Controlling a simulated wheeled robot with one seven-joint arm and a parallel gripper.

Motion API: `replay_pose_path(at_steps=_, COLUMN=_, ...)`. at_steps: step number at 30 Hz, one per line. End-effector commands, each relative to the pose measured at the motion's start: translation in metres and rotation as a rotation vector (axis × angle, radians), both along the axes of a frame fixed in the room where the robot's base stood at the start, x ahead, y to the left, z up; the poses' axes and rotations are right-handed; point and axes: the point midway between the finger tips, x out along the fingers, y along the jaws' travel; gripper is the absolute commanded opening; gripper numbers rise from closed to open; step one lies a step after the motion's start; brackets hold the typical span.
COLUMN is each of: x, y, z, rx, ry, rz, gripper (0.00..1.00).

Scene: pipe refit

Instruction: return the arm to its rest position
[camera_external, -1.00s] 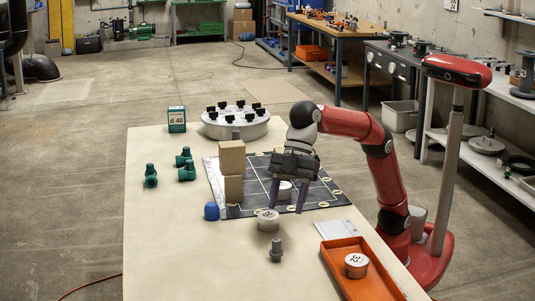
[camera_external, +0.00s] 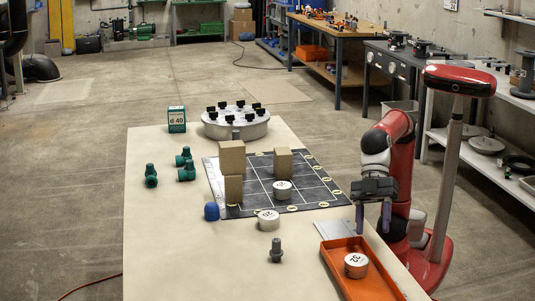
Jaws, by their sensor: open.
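My red arm (camera_external: 384,150) is folded back close to its base at the right side of the table. My gripper (camera_external: 373,218) points down near the table's right edge, above and behind the grey plate by the orange tray. Its two fingers are apart, with nothing seen between them.
The table (camera_external: 180,250) holds a dark gridded board (camera_external: 305,190) with wooden blocks (camera_external: 283,161) and a round tin on it. Another tin (camera_external: 268,220), a grey fitting (camera_external: 276,250), a blue piece (camera_external: 211,211) and green fittings (camera_external: 151,176) stand around it. An orange tray (camera_external: 335,262) holds a labelled tin (camera_external: 356,265).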

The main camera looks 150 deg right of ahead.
Motion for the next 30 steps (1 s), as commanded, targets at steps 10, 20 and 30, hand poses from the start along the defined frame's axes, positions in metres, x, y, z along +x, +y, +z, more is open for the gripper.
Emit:
replay_pose_path(at_steps=10, x=-0.140, y=0.024, z=-0.076, rx=-0.008, ry=0.040, rz=-0.031, gripper=0.51)
replay_pose_path(at_steps=20, x=-0.282, y=-0.069, z=-0.164, rx=-0.288, ry=0.256, rz=0.008, gripper=0.51)
replay_pose_path(at_steps=30, x=-0.296, y=-0.087, z=-0.169, rx=-0.330, ry=0.236, rz=-0.027, gripper=0.51)
